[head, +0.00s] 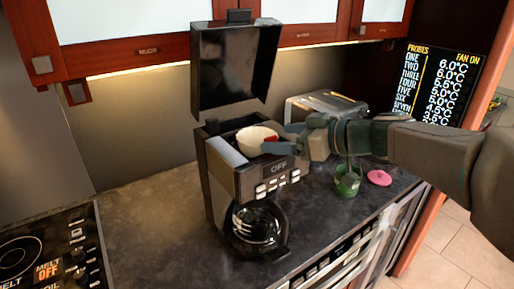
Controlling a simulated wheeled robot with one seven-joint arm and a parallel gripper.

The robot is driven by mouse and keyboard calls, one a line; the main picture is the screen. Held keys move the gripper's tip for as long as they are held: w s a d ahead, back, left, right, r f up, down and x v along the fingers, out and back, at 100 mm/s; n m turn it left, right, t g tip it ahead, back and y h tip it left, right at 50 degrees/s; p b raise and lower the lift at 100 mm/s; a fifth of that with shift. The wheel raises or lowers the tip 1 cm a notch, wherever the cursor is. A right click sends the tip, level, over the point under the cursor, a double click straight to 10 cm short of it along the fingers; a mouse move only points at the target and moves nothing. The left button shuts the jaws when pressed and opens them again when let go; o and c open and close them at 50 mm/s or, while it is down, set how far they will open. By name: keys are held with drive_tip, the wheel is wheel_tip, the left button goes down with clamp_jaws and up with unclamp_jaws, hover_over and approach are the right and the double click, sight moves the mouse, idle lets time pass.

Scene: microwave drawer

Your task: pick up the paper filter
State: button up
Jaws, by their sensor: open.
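The paper filter (252,138) is a whitish, bowl-like shape in the open top of the dark coffee maker (222,183). The coffee maker's lid (232,65) stands raised above it. My gripper (275,141) reaches in from the right at the filter's right edge. It is open, with a red patch near its fingertips. My gripper hides part of the filter's right side, and I cannot tell whether the fingers touch it. A glass carafe (258,228) sits in the lower part of the coffee maker.
A green mug (347,182) and a pink round lid (379,178) are on the dark counter right of the coffee maker. A grey box-like appliance (322,103) stands behind my arm. A stovetop (45,255) is at lower left. Counter between stovetop and coffee maker (150,225) is clear.

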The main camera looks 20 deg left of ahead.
sight(266, 136)
drive_tip(key=shift+w+a+p, duration=0.1)
drive_tip(key=shift+a+p, duration=0.25)
drive_tip(key=shift+a, duration=0.15)
drive_tip(key=p+x, duration=0.1)
drive_tip(key=x, duration=0.2)
drive_tip(key=shift+a+p, duration=0.2)
drive_tip(key=shift+p, duration=0.15)
drive_tip(key=shift+w+a+f, duration=0.15)
drive_tip(key=shift+a, duration=0.1)
drive_tip(key=shift+c, duration=0.3)
drive_tip(key=c, duration=0.5)
